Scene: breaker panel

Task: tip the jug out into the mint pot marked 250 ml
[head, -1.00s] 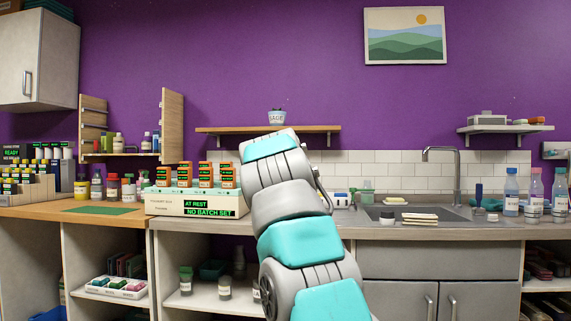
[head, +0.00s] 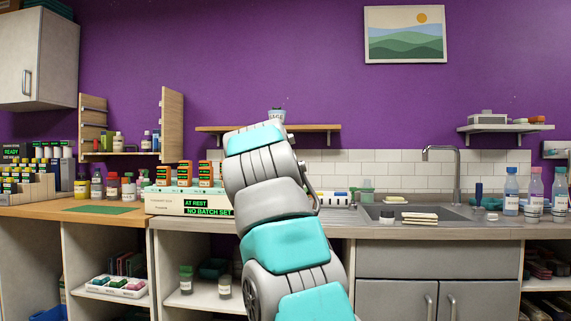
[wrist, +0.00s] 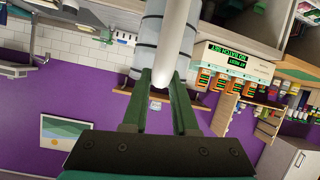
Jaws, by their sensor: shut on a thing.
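In the wrist view my gripper (wrist: 162,88) has its dark green fingers closed on a smooth white piece (wrist: 175,45), which I take to be part of the jug. Its full shape is cut off by the top edge of that view. In the head view my own arm hides the gripper and what it holds. I cannot make out a mint pot marked 250 ml. A small pale pot (head: 276,116) with a label stands on the wooden wall shelf, partly behind my arm, and its marking is not clear.
A white unit (head: 190,203) reading "AT REST / NO BATCH SET" stands on the counter left of my arm. The wooden shelf (head: 320,128) is behind my arm.

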